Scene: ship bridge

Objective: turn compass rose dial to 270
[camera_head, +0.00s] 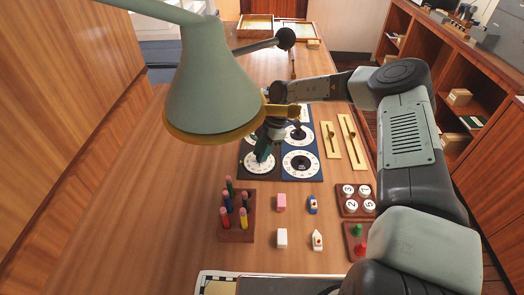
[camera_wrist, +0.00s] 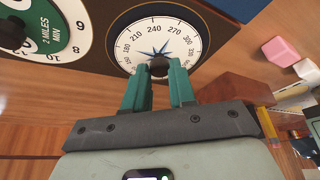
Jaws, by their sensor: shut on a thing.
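The compass rose dial (camera_wrist: 180,47) is white with a blue star and black degree numbers. In the wrist view 240 and 270 stand at the top of its ring, and the lower part is hidden by my gripper. Its small dark knob (camera_wrist: 158,67) sits at the centre of the star. My gripper (camera_wrist: 158,78) has its teal fingers on either side of the knob, shut on it. In the head view the dial (camera_head: 251,168) lies on a dark panel, partly covered by my gripper (camera_head: 262,157). I cannot read its numbers there.
A dial (camera_head: 302,174) with a black centre is right of it. A rack of coloured pegs (camera_head: 237,235), a pink block (camera_head: 281,202) and a white block (camera_head: 281,238) stand in front. A green lamp shade (camera_head: 212,85) hangs over the left side of the table.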

